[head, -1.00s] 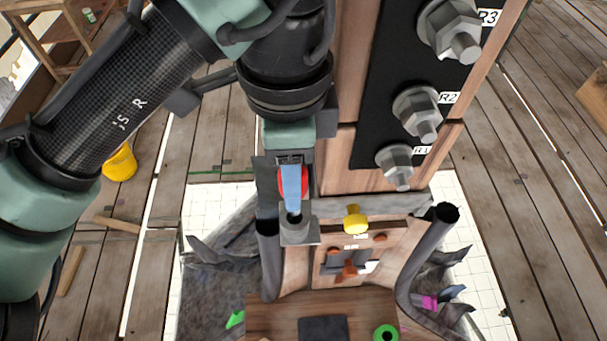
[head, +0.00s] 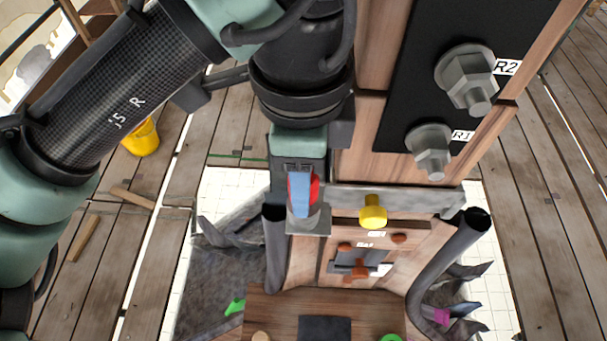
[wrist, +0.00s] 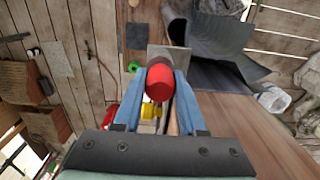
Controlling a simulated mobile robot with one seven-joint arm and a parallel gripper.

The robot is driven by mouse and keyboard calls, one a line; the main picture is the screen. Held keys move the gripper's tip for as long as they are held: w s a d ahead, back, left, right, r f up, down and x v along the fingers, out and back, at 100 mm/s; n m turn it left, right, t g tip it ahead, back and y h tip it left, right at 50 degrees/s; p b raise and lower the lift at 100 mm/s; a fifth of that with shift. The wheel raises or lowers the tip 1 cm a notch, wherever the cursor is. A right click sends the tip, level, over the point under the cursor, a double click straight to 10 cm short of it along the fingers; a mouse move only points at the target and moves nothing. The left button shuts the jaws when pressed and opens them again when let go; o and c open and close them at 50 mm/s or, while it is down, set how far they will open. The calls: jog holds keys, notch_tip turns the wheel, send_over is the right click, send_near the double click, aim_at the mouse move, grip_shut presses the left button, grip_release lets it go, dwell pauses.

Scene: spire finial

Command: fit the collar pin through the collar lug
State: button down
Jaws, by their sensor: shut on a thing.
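The collar pin (wrist: 160,82), with a thick red head, sits between the two blue fingers of my gripper (wrist: 159,74) in the wrist view. My gripper (head: 303,207) is shut on it and points down at the collar's left end. The red pin head (head: 315,186) shows behind a blue finger in the head view. The collar lug (head: 308,222) is a grey block directly below the fingertips; its grey plate also shows beyond the pin in the wrist view (wrist: 157,52). The fingers hide the hole and the pin's lower end, so I cannot tell how deep the pin sits.
A grey collar bar (head: 345,198) runs right from the lug, with a yellow knob (head: 373,212) close by. Large hex bolts (head: 430,150) stick out of the black plate above right. Dark curled sheets (head: 450,245) flank the wooden post. A yellow bucket (head: 141,137) stands far left.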

jog(key=shift+f, duration=0.2)
jog(key=shift+c, duration=2.4)
grip_release()
jog(key=shift+w+d, duration=0.1)
jog(key=shift+d, duration=0.05)
jog(key=shift+r, duration=0.15)
notch_tip(320, 180, up, 12)
jog(key=b, duration=0.1)
jog(key=shift+b, duration=0.4)
